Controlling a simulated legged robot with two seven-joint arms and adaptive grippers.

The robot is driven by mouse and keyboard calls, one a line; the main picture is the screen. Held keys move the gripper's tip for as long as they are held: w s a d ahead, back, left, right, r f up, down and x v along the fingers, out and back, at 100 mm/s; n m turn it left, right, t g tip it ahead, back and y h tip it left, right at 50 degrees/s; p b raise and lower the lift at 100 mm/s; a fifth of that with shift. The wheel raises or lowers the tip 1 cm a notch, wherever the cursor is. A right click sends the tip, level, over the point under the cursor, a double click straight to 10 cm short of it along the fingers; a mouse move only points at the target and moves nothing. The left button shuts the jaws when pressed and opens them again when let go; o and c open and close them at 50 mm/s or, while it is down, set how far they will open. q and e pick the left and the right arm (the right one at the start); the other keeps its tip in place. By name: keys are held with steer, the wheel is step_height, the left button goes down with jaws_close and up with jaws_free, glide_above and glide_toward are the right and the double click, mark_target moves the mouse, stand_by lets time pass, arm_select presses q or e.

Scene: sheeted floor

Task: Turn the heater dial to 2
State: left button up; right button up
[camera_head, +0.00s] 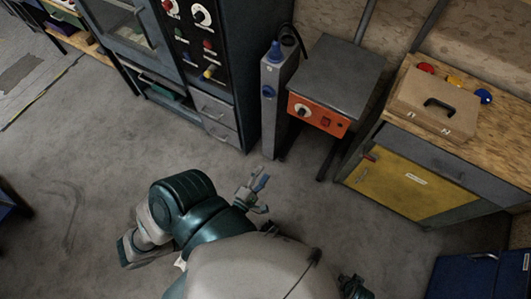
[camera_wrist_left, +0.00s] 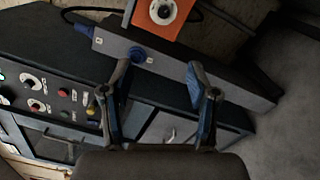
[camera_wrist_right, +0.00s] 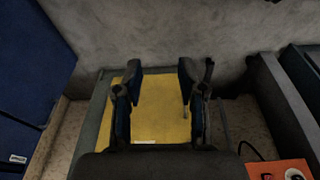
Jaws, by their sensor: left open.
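The heater dial (camera_head: 302,110) is a round white dial with a dark centre on the heater's orange front panel (camera_head: 318,116). The heater has a flat grey top (camera_head: 340,75). The dial also shows at the top of the left wrist view (camera_wrist_left: 163,11) and at the bottom right of the right wrist view (camera_wrist_right: 294,174). Its setting is too small to read. My left gripper (camera_head: 261,194) is open and empty, apart from the dial and in front of the heater, over the floor. My right gripper (camera_wrist_right: 160,78) is open and empty, facing the yellow cabinet door (camera_wrist_right: 163,110).
A grey post with a blue socket (camera_head: 269,91) and a cabled blue plug stands left of the heater. A dark cabinet with knobs (camera_head: 208,45) is further left. A workbench with a tan case (camera_head: 432,105) is right. The floor between is clear.

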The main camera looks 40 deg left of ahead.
arm_select(q)
steer(key=m+b, duration=0.7)
steer(key=m, duration=1.6)
glide_toward(300, 115)
steer(key=shift+y, duration=0.3)
steer(key=b+x, duration=0.1)
steer(key=x, duration=0.7)
steer(key=shift+w+d+b, duration=0.1)
steer(key=shift+w+b, duration=0.05)
steer(key=shift+b, duration=0.25)
steer(key=shift+w, duration=0.35)
arm_select(e)
steer(key=w+a+r+t+y, duration=0.1)
steer(key=w+a+r+t, duration=0.1)
steer(key=w+r+t, duration=0.2)
steer(key=w+r, duration=0.1)
steer(key=w, duration=0.2)
steer(key=shift+w+a+t, duration=0.15)
steer(key=shift+a+t, duration=0.15)
steer(key=shift+t, duration=0.1)
arm_select(q)
jaws_close()
